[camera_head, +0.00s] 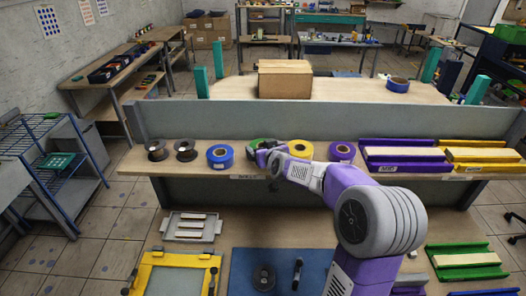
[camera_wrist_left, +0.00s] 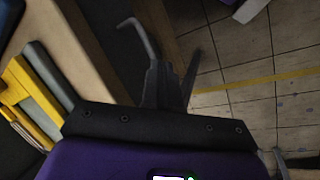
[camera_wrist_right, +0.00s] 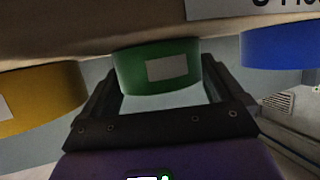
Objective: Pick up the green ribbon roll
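The green ribbon roll (camera_head: 262,143) lies on the raised shelf between a blue roll and a yellow roll, partly hidden by my right gripper (camera_head: 265,158). In the right wrist view the green roll (camera_wrist_right: 130,72) has a pale label and sits between the fingertips of my right gripper (camera_wrist_right: 158,82). The fingers are spread about as wide as the roll, one on each side; I cannot tell whether they touch it. My left gripper (camera_wrist_left: 168,85) is empty, its fingers close together, pointing at the floor side; it does not show in the head view.
The blue roll (camera_head: 220,157), yellow roll (camera_head: 300,149) and purple roll (camera_head: 342,152) stand close by. Dark spools (camera_head: 186,151) are further left. Purple and yellow trays (camera_head: 405,155) fill the right. A panel (camera_head: 330,121) rises behind the shelf.

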